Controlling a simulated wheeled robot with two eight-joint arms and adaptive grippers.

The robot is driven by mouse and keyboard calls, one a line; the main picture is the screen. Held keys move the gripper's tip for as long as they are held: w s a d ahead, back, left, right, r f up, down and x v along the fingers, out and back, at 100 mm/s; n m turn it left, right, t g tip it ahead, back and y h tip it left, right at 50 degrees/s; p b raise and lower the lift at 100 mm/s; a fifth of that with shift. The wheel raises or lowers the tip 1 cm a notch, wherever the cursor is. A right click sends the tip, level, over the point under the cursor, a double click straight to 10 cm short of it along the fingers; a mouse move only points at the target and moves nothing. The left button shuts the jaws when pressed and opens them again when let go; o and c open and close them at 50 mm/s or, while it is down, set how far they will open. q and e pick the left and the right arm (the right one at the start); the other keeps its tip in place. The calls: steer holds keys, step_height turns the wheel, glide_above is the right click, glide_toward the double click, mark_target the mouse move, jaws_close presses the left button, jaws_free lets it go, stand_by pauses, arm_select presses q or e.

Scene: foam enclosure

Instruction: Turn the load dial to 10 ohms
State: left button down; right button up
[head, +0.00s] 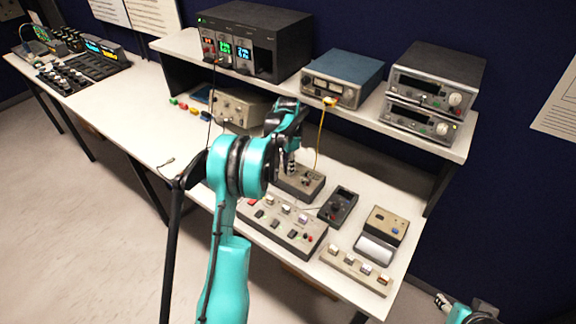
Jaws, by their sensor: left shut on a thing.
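A small grey box (313,188) with a dark top and controls sits on the bench, behind the long sloped panel. My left arm reaches over the bench from below. My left gripper (292,168) points down onto the top of this box and is shut on what looks like its load dial. The fingers and wrist hide most of the dial, and its scale marks are too small to read. My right gripper (446,303) is low at the right edge, away from the bench, and too small and cut off to judge.
A long switch panel (285,226) lies in front of the box. A black handheld meter (338,206) and a tan device (386,224) stand to its right. A shelf (420,142) with instruments runs behind, and a yellow cable (318,140) hangs near the gripper.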

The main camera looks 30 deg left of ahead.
arm_select(q)
steer(key=shift+m, duration=1.6)
steer(key=c, duration=1.3)
jaws_free()
steer(key=shift+o, duration=0.2)
steer(key=shift+r, duration=0.1)
step_height(320, 180, up, 12)
steer(key=shift+d, duration=0.1)
